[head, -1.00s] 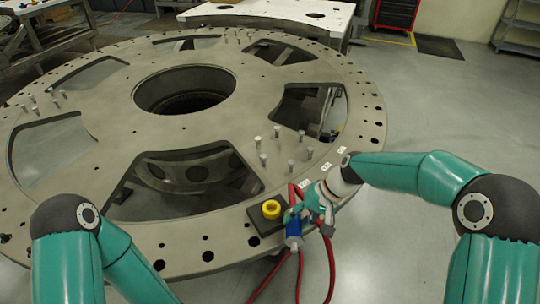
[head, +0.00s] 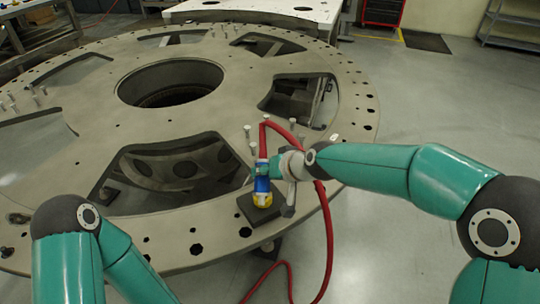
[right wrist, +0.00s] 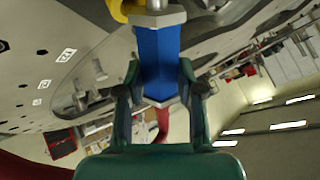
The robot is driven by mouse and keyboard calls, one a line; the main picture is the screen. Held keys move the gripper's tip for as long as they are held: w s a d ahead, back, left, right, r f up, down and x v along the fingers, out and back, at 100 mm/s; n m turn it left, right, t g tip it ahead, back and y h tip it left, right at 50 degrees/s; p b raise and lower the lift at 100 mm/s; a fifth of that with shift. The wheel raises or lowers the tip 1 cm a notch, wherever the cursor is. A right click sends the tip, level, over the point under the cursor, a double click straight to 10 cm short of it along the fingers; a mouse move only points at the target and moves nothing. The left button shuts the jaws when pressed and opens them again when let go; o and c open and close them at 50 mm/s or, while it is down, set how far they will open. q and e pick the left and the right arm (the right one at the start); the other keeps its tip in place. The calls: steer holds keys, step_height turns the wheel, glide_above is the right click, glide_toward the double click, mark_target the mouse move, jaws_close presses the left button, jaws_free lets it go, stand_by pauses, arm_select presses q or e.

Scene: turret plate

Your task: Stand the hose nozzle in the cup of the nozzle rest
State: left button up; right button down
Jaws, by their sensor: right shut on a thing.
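The hose nozzle has a blue body (head: 262,185) and a red hose rising from its upper end. My right gripper (head: 266,169) is shut on it and holds it roughly upright, hose end up. In the right wrist view, the blue body (right wrist: 158,60) sits between the fingers (right wrist: 158,88). Its silver end is beside or in front of the yellow cup (right wrist: 126,10); I cannot tell whether it is inside. My left gripper is out of view.
The big grey turret plate (head: 215,215) has wide cut-outs and several upright pins (head: 247,131) close behind the nozzle. The red hose (head: 328,230) loops right over the plate's edge and hangs down. A white table (head: 270,12) stands behind.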

mark_target(264, 186)
steer(key=shift+w+a+r+t+b, duration=0.25)
steer(key=shift+a+r+t+b, duration=0.25)
steer(key=shift+t, duration=0.3)
steer(key=shift+a+r+n+t, duration=0.2)
steer(key=shift+r+n+t, duration=0.1)
steer(key=shift+r+n, duration=0.15)
steer(key=shift+w+d+r, duration=0.1)
steer(key=shift+d+r, duration=0.05)
steer(key=shift+d, duration=0.05)
steer(key=shift+r+t+b, duration=0.1)
steer(key=shift+t+b, duration=0.5)
steer(key=r+t+b, duration=0.2)
steer(key=r+t, duration=0.1)
steer(key=s+r+t+b, duration=0.1)
steer(key=shift+a+r+t+b, duration=0.2)
steer(key=shift+a+t+b, duration=0.1)
steer(key=shift+a+b, duration=0.05)
step_height(264, 186, up, 4)
steer(key=s+d+t+h+b, duration=0.1)
steer(key=s+t+h+b, duration=0.1)
steer(key=f+b, duration=0.3)
steer(key=f, duration=0.1)
steer(key=f+b, duration=0.4)
steer(key=shift+s+f, duration=0.2)
steer(key=shift+f, duration=0.15)
steer(key=shift+f+b, duration=0.5)
steer(key=shift+f, duration=0.05)
steer(key=shift+w+d, duration=0.1)
steer(key=shift+w, duration=0.05)
